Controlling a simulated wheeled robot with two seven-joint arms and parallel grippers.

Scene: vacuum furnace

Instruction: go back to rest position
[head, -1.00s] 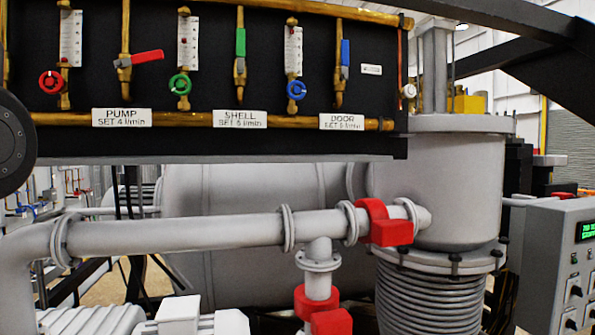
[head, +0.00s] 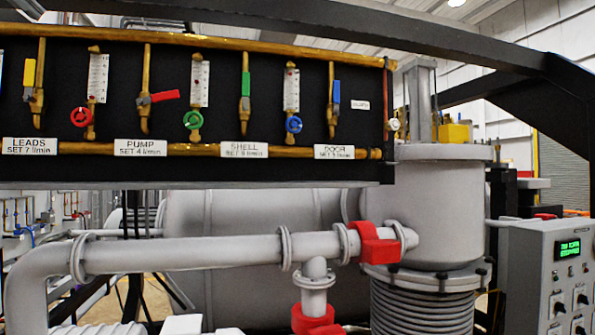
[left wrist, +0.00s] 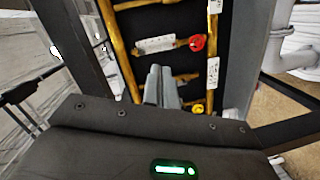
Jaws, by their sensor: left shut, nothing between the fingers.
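My left gripper (left wrist: 160,85) shows in the left wrist view, its two grey fingers together with nothing between them. It points toward the black valve panel, which is turned on its side in that view. I cannot tell the exact gap to the panel. In the head view I make out neither gripper. My right gripper is in no view.
The black panel (head: 220,172) spans the upper left, with a red handle (head: 164,96) nearly level and green (head: 245,84) and blue (head: 336,92) handles upright. Below run a grey pipe (head: 180,252) and red valves (head: 376,246). A control box (head: 535,270) stands right.

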